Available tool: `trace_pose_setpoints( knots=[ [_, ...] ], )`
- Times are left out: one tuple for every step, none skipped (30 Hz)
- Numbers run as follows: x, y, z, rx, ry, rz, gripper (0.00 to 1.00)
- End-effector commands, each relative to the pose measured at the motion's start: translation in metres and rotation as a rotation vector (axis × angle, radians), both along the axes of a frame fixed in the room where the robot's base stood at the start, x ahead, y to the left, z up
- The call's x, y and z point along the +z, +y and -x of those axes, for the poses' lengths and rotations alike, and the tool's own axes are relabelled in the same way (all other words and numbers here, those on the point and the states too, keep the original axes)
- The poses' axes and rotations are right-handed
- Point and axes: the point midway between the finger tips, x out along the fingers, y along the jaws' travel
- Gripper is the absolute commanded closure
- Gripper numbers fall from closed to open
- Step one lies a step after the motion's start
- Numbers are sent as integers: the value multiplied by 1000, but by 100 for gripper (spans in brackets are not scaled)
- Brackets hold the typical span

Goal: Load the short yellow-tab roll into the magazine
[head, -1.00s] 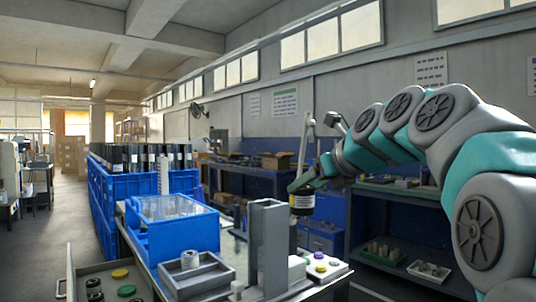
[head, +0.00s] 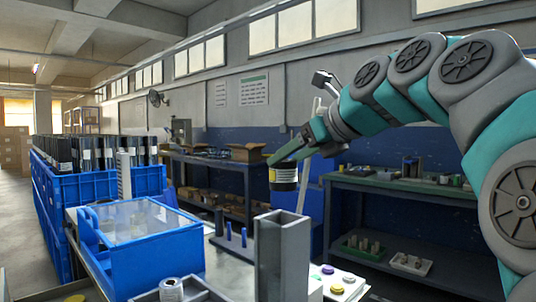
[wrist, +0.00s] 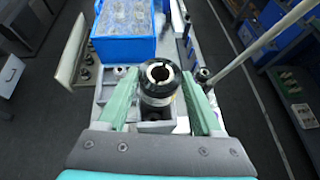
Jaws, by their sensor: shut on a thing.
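My gripper (head: 296,154) is shut on a short black roll (head: 284,176) and holds it upright in the air. In the head view the roll has a pale yellow-white band with dark print. In the wrist view the roll (wrist: 158,86) sits between the two green fingers, its round end and hollow core facing the camera. A tall grey upright channel (head: 282,258), seemingly the magazine, stands on the machine bench. In the head view the roll appears above its top, with a gap. In the wrist view the roll and fingers hide much of what is below.
A blue crate with a clear lid (head: 150,258) stands left of the channel. Blue posts (head: 243,238) rise behind it. A panel with coloured buttons (head: 345,284) is to its right. Blue crates of black rolls (head: 90,185) line the left. A blue-grey shelf bench (head: 400,190) stands behind.

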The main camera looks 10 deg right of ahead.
Motion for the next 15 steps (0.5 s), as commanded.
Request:
trace_pose_setpoints(
  knots=[
    [0,0,0,-1,-2,-1,97],
    [0,0,0,0,-1,0,97],
    [-1,0,0,-1,-2,-1,97],
    [-2,0,0,-1,-2,-1,97],
    [-3,0,0,-1,-2,-1,97],
    [-4,0,0,-1,-2,-1,97],
    [-6,0,0,-1,-2,-1,97],
    [-8,0,0,-1,-3,-1,97],
    [-11,0,0,-1,-3,-1,97],
    [-13,0,0,-1,-4,0,97],
    [-15,0,0,-1,-4,0,97],
    [-19,0,1,-1,-4,0,97],
    [-22,0,1,-1,-4,0,97],
    [-25,0,1,0,-2,0,97],
    [-30,0,1,0,-2,0,97]
  ],
)
